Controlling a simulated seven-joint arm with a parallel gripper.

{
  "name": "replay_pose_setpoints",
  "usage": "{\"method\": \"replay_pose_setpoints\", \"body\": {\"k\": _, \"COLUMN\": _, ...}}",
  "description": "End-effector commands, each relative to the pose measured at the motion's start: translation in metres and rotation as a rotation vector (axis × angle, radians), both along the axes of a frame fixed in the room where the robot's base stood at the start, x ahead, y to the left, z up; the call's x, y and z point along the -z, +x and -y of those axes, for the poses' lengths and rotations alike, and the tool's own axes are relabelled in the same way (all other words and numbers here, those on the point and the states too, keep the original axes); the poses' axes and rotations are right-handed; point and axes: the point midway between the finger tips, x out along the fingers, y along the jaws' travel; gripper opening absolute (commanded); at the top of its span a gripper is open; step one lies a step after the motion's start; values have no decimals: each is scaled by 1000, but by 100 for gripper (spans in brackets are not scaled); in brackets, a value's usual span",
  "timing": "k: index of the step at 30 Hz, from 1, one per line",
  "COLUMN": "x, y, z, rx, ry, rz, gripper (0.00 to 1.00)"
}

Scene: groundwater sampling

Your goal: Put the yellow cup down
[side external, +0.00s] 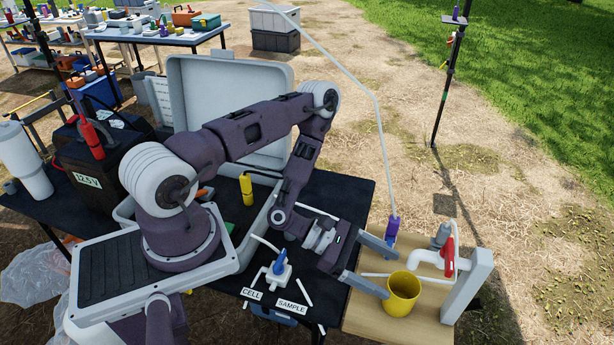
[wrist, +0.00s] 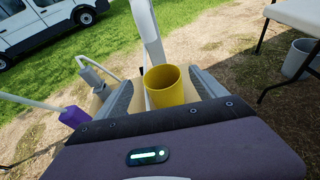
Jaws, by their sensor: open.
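The yellow cup (side external: 402,293) stands upright on the wooden board (side external: 366,318) at the right end of the table, just left of the white post with the tap. It also shows in the wrist view (wrist: 166,87), between the two fingers. My gripper (side external: 382,270) is open, its fingers spread wide. In the side view the near fingertip is close to the cup's left side and the far finger lies further back. In the wrist view the right finger is close beside the cup. I cannot tell whether either finger touches it. The cup's lower part is hidden in the wrist view.
A white tap with a red handle (side external: 449,252) on a white post (side external: 468,288) stands right beside the cup. A purple-ended tube (side external: 393,228) rises behind the gripper. A blue-handled valve (side external: 279,264) and labels CELL and SAMPLE (side external: 292,307) lie on the dark mat.

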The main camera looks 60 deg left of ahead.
Motion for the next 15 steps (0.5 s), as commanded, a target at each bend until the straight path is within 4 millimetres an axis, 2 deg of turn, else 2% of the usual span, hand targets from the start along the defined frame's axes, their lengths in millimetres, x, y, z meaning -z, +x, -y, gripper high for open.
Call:
{"method": "replay_pose_setpoints", "body": {"k": 1, "x": -35, "y": 14, "z": 9, "rx": 74, "ry": -17, "rz": 85, "gripper": 81}}
{"method": "replay_pose_setpoints", "body": {"k": 2, "x": -59, "y": 19, "z": 17, "rx": 138, "ry": -31, "rz": 141, "gripper": 81}}
{"method": "replay_pose_setpoints", "body": {"k": 3, "x": -94, "y": 21, "z": 29, "rx": 235, "ry": -45, "rz": 216, "gripper": 81}}
{"method": "replay_pose_setpoints", "body": {"k": 5, "x": -143, "y": 14, "z": 47, "rx": 391, "ry": -48, "rz": 317, "gripper": 81}}
{"method": "replay_pose_setpoints", "body": {"k": 6, "x": -174, "y": 4, "z": 59, "rx": 508, "ry": -37, "rz": 384, "gripper": 81}}
{"method": "replay_pose_setpoints", "body": {"k": 8, "x": -218, "y": -23, "z": 75, "rx": 707, "ry": 11, "rz": 482, "gripper": 81}}
{"method": "replay_pose_setpoints", "body": {"k": 9, "x": -241, "y": -46, "z": 82, "rx": 845, "ry": 65, "rz": 543, "gripper": 81}}
{"method": "replay_pose_setpoints", "body": {"k": 12, "x": -276, "y": -108, "z": 83, "rx": 1168, "ry": 273, "rz": 663, "gripper": 81}}
{"method": "replay_pose_setpoints", "body": {"k": 14, "x": -284, "y": -141, "z": 73, "rx": 1337, "ry": 450, "rz": 717, "gripper": 81}}
{"method": "replay_pose_setpoints", "body": {"k": 15, "x": -287, "y": -160, "z": 61, "rx": 1433, "ry": 588, "rz": 747, "gripper": 81}}
